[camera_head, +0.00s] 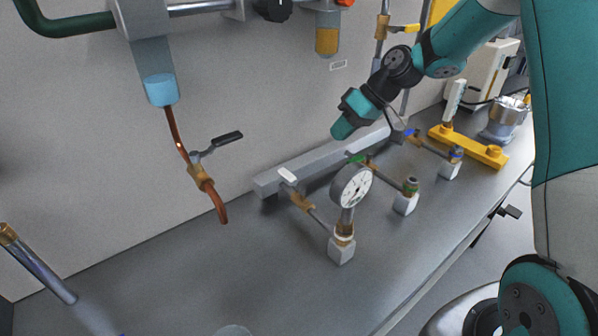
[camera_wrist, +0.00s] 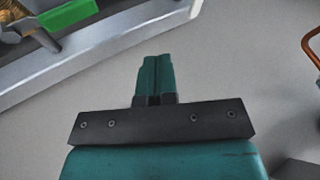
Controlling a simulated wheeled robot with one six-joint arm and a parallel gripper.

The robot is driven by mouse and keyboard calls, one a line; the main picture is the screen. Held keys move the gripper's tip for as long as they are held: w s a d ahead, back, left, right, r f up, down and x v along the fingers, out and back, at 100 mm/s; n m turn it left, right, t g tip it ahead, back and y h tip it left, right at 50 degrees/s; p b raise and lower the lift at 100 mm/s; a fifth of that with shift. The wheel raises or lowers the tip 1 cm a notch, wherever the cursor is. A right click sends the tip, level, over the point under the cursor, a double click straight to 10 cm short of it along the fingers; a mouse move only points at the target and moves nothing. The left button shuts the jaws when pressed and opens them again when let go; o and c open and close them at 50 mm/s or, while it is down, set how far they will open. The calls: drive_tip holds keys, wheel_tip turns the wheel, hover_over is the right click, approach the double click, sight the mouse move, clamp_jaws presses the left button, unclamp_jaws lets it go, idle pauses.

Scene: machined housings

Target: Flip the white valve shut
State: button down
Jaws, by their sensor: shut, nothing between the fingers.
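The white valve is a brass body (camera_head: 302,202) on a short pipe, with a white-gripped lever (camera_head: 287,175) at its upper left. The lever points towards the grey rail, roughly along the pipe's line as seen from the head. My gripper (camera_head: 340,130) hangs in the air above and to the right of the white lever, near the wall, apart from everything. In the wrist view its two teal fingers (camera_wrist: 157,78) are together with nothing between them. The white lever does not show in the wrist view.
A green-handled valve (camera_head: 357,158) stands right of the white one and shows in the wrist view (camera_wrist: 68,15). A blue-handled valve (camera_head: 411,132) is farther right. A round gauge (camera_head: 351,186) rises close by the white valve. A copper tube with a black-handled valve (camera_head: 201,176) hangs left.

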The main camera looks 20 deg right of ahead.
sight(292, 181)
drive_tip(key=shift+w+a+f+p, duration=0.1)
drive_tip(key=shift+a+f+p, duration=0.5)
drive_tip(key=shift+a+f, duration=0.85)
drive_tip(key=shift+w+a+f+p, duration=0.1)
drive_tip(key=shift+a+f+p, duration=0.45)
drive_tip(key=shift+a+f, duration=0.95)
drive_tip(key=shift+w+a+f+p, duration=0.1)
drive_tip(key=shift+a+f+p, duration=0.7)
drive_tip(key=shift+a, duration=1.05)
